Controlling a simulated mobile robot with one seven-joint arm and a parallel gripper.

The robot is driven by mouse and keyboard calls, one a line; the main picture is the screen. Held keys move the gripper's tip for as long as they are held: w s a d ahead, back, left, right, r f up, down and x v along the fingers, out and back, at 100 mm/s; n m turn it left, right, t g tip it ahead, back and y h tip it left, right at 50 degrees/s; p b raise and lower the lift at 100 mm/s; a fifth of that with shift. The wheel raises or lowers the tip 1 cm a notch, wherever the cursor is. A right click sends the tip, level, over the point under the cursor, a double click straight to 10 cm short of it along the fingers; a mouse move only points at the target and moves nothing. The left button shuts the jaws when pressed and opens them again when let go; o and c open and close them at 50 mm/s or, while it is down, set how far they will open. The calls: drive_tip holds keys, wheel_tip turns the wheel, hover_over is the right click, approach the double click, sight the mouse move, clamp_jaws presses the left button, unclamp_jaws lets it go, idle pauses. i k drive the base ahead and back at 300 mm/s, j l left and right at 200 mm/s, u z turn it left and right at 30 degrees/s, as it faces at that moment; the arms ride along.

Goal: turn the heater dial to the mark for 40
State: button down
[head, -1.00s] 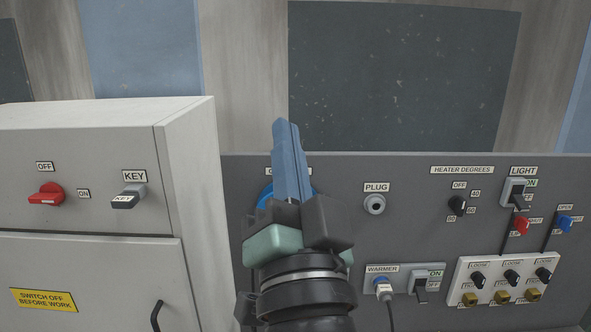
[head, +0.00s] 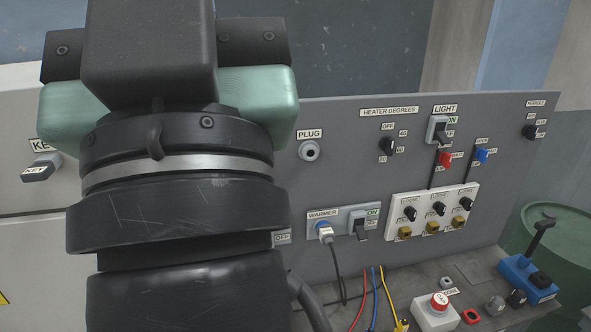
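The heater dial (head: 387,147) is a small black knob on the grey panel, under the label HEATER DEGREES. OFF is above it, 40 at its upper right, 60 at its lower right and 80 at its lower left. Its pointer is too small to read surely. My gripper (head: 165,60) is large and close at the left of the view, seen from behind. Its fingers are hidden, so I cannot see whether it is open or shut. It is apart from the dial in the picture, to its left.
A plug socket (head: 309,151) is left of the dial. The light switch (head: 437,130), red knob (head: 445,159) and blue knob (head: 482,156) are to its right. A white block (head: 421,222) with several knobs, the warmer switch (head: 362,229) and its plugged cable (head: 327,234) sit below.

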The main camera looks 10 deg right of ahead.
sight(387, 144)
drive_tip(key=i+l, duration=0.9)
drive_tip(key=l+z, duration=0.05)
drive_tip(key=l, duration=0.05)
